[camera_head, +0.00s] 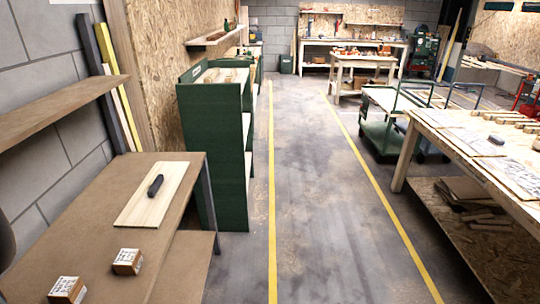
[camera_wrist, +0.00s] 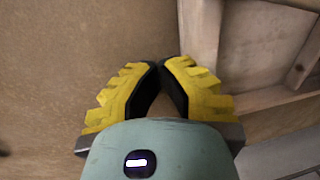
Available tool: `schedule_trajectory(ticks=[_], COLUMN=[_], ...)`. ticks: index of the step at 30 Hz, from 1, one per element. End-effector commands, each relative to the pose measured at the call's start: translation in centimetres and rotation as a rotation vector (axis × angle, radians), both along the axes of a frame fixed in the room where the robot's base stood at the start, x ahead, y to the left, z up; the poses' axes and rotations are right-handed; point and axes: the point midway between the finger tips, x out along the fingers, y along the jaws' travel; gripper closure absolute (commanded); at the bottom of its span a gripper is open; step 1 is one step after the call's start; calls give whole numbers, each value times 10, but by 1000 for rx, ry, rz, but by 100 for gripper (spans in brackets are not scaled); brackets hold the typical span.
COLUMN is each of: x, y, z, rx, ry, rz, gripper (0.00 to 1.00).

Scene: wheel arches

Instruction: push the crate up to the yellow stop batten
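In the wrist view my gripper (camera_wrist: 160,66) shows its two yellow ridged fingers with black inner pads. The fingertips come together almost touching, with nothing seen between them. A wooden frame (camera_wrist: 203,35) with a recessed inner area fills the upper right of the wrist view, beyond the right finger. I cannot tell whether it is part of the crate. A plain brown surface (camera_wrist: 60,60) lies to the left. I make out no sure crate and no sure stop batten in the head view. My gripper is not seen there.
A brown workbench (camera_head: 75,215) at lower left bears a pale board (camera_head: 135,211) with a dark tool (camera_head: 155,185) and two small printed blocks (camera_head: 127,261). A green cabinet (camera_head: 213,160) stands beyond. The aisle (camera_head: 320,200) between yellow floor lines is clear. A wooden table (camera_head: 413,120) and green cart (camera_head: 378,133) stand right.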

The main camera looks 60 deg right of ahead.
Motion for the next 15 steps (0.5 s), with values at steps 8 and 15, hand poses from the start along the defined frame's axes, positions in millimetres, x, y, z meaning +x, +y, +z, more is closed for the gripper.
schedule_trajectory(ticks=[8, 15], x=[-10, -16], y=[13, 24], z=[0, 0], rx=[4, 5], ry=[2, 3], rz=[5, 6], gripper=[100, 100])
